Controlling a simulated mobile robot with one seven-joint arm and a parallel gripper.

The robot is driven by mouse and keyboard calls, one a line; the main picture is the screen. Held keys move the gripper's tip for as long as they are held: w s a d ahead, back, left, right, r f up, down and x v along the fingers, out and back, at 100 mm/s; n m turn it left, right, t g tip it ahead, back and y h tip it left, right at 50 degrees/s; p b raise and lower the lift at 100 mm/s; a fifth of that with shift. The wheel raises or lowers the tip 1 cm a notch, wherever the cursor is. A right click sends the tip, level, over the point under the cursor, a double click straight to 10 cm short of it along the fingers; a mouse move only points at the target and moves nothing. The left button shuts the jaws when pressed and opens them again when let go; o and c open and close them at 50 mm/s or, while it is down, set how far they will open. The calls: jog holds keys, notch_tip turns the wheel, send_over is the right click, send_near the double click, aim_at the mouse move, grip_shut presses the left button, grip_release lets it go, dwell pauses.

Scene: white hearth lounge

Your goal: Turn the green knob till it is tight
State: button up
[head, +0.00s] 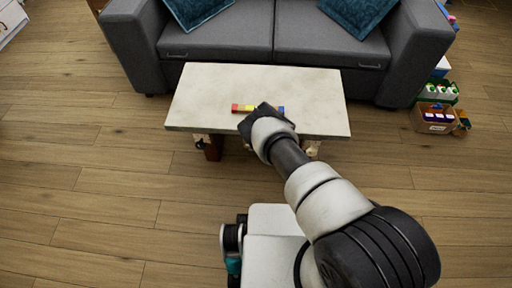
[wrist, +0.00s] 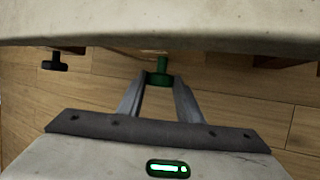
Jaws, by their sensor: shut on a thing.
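The green knob (wrist: 160,74) shows in the wrist view, at the edge of the pale table. My gripper (wrist: 159,84) has its two fingers on either side of the knob's head and is shut on it. A green stem rises from the head toward the table's edge. In the head view my gripper (head: 262,112) is at the table's front edge, and my arm hides the knob there. How tight the knob is cannot be told.
The pale table (head: 205,90) carries a row of coloured blocks (head: 243,107). A black knob (wrist: 55,62) sits left of the green one. A grey sofa (head: 230,40) stands behind; a cardboard box (head: 437,118) is at right. The floor at left is clear.

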jog(key=y+b, duration=0.1)
jog(key=d+f+y+b, duration=0.1)
jog(key=y+b, duration=0.1)
jog(key=shift+m, duration=0.4)
jog(key=shift+s+f+m+t+y+b, duration=0.1)
jog(key=shift+m+t+y+b, duration=0.2)
jog(key=shift+y+b, duration=0.65)
jog(key=shift+m+t+y+b, duration=0.25)
jog(key=shift+y+b, duration=0.25)
jog(key=shift+y, duration=0.75)
jog(key=o, duration=1)
jog(key=shift+o, duration=0.2)
